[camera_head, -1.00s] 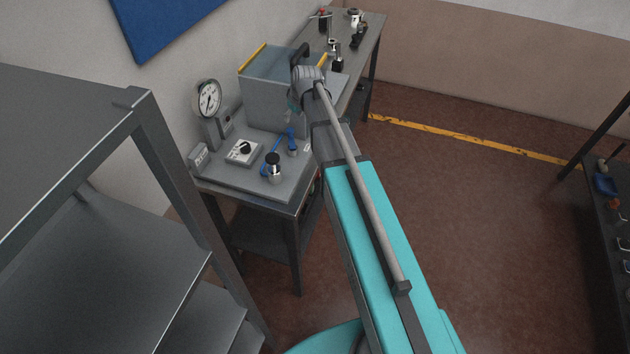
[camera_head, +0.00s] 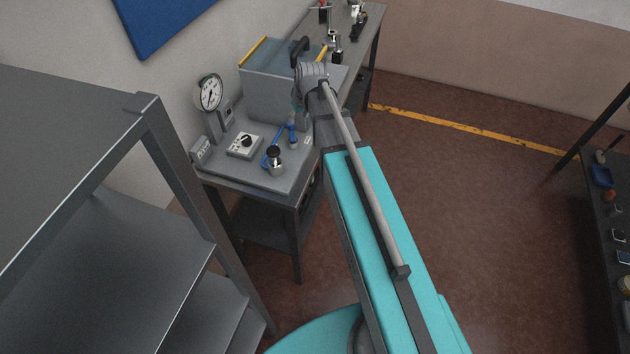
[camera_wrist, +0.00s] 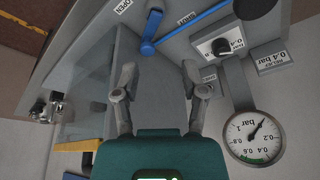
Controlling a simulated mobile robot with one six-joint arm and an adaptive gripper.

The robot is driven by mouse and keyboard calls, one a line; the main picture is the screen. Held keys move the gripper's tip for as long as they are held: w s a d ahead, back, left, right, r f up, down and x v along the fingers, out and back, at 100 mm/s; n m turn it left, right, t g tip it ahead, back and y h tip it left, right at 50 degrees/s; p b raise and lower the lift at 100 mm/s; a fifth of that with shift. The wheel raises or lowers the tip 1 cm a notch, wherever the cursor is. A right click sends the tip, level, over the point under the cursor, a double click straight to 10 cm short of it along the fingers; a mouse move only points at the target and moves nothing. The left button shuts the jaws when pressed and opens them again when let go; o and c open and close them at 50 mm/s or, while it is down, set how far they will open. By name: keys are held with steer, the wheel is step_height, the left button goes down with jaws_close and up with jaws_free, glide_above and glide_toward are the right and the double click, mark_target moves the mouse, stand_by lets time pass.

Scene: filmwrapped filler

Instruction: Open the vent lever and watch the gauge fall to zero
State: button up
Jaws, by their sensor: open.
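The blue vent lever (camera_wrist: 192,18) slants beside a SHUT label in the wrist view, and a blue round-ended piece (camera_wrist: 149,32) stands next to it, nearer the OPEN label (camera_wrist: 122,6). The head view shows blue lever parts (camera_head: 292,133) on the bench. The round gauge (camera_wrist: 252,136) has a white dial marked bar, upside down in the wrist view, with its needle towards the upper right. It also stands upright at the bench's back left (camera_head: 210,93). My gripper (camera_wrist: 160,78) is open and empty, its fingers apart below the lever. My arm hides it in the head view.
A control box with a black knob (camera_head: 245,142) and a metal fitting with a black cap (camera_head: 275,158) share the bench (camera_head: 262,183). A clear-topped box (camera_head: 270,60) with yellow edging stands behind. Dark shelving (camera_head: 150,130) is at the left; open floor lies right.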

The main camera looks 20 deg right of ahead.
steer(key=s+f+m+g+b, duration=0.1)
steer(key=s+f+b, duration=0.1)
steer(key=s, duration=0.8)
steer(key=s+a+f+m+g+h+b, duration=0.1)
steer(key=s+f+m+g+b, duration=0.1)
steer(key=s, duration=0.9)
steer(key=shift+a+f+m, duration=0.2)
steer(key=shift+f+m, duration=0.1)
steer(key=shift+f, duration=0.5)
step_height(320, 180, up, 7)
steer(key=n+t+p, duration=0.3)
steer(key=t+p, duration=0.1)
steer(key=p, duration=0.2)
glide_above(292, 131)
steer(key=s+d, duration=0.1)
steer(key=s, duration=0.3)
steer(key=shift+s+d+r+y, duration=0.2)
steer(key=shift+s+y, duration=0.05)
steer(key=shift+y, duration=0.15)
steer(key=shift+w+f+b, duration=0.1)
steer(key=shift+f+b, duration=0.15)
steer(key=shift+b, duration=0.2)
steer(key=b+x, duration=1.2)
steer(key=x, duration=0.1)
steer(key=shift+f, duration=0.15)
